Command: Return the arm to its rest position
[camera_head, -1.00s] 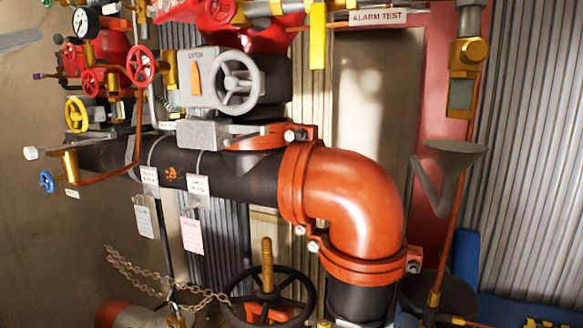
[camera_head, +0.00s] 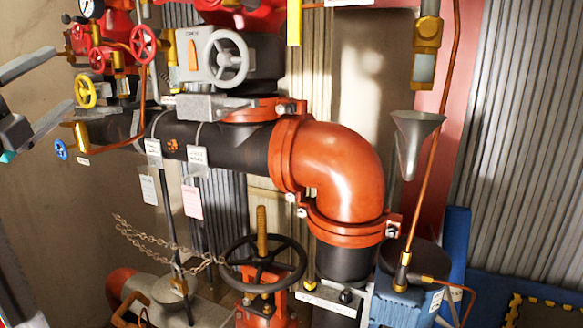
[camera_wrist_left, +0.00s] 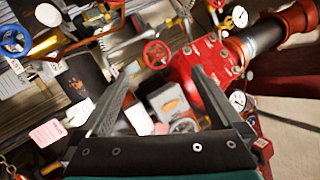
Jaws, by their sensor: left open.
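My left gripper (camera_head: 62,77) is at the left edge of the head view, with its two grey fingers spread apart and pointing right toward the valve cluster. In the left wrist view the left gripper (camera_wrist_left: 162,73) has nothing between its fingers; pipes and valves show beyond them. The yellow handwheel (camera_head: 86,91) and blue handwheel (camera_head: 61,149) appear close to the fingers in the head view; I cannot tell the gap in depth. My right gripper is not in view.
A grey handwheel (camera_head: 226,58) sits on the valve body above a dark pipe. A large orange elbow (camera_head: 345,180) bends down at the centre. A black handwheel (camera_head: 265,262) and a hanging chain (camera_head: 165,243) are lower. Red handwheels (camera_head: 143,44) are at upper left.

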